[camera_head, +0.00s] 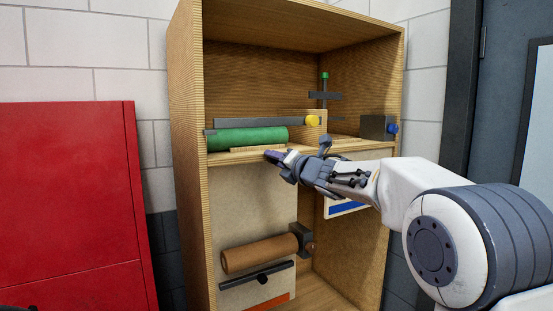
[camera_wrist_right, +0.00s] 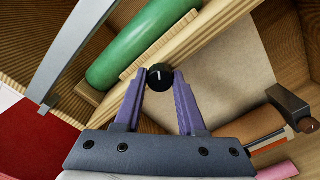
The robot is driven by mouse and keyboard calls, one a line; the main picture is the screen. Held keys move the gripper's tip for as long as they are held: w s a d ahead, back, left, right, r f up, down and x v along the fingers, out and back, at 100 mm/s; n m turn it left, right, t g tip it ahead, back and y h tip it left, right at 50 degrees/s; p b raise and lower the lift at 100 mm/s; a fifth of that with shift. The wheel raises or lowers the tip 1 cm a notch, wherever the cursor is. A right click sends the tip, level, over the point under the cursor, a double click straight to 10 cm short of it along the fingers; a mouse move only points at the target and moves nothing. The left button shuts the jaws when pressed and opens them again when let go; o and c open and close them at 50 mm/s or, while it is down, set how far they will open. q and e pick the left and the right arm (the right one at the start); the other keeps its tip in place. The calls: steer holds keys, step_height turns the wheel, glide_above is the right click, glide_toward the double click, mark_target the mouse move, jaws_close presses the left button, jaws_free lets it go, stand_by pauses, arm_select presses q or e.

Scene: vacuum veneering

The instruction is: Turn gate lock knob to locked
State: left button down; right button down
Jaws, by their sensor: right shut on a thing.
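A small black round knob (camera_wrist_right: 160,77) with a white pointer mark sits at the front edge of a wooden shelf. My right gripper (camera_wrist_right: 159,85) has its two purple fingers closed on the knob's sides in the wrist view. The white mark points roughly up in that picture. In the head view my right gripper (camera_head: 272,155) reaches the shelf edge from the right and hides the knob. A grey bar (camera_head: 262,123), likely the gate, lies across the shelf above a green roll (camera_head: 248,138); it also shows in the wrist view (camera_wrist_right: 84,48).
A blue knob (camera_head: 393,128) sits on a grey block to the right. A brown roll (camera_head: 260,254) is mounted lower in the wooden cabinet (camera_head: 187,150). A red cabinet (camera_head: 65,200) stands at left.

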steer(key=m+p, duration=0.3)
steer(key=m, duration=0.7)
steer(key=shift+m, duration=0.3)
steer(key=shift+f, duration=0.1)
stand_by(0.3)
steer(key=c, duration=0.5)
jaws_free()
steer(key=b+v, duration=0.3)
steer(key=v, duration=0.7)
steer(key=shift+s+d+b, duration=0.15)
steer(key=shift+s+b, duration=0.05)
steer(key=shift+b, duration=0.15)
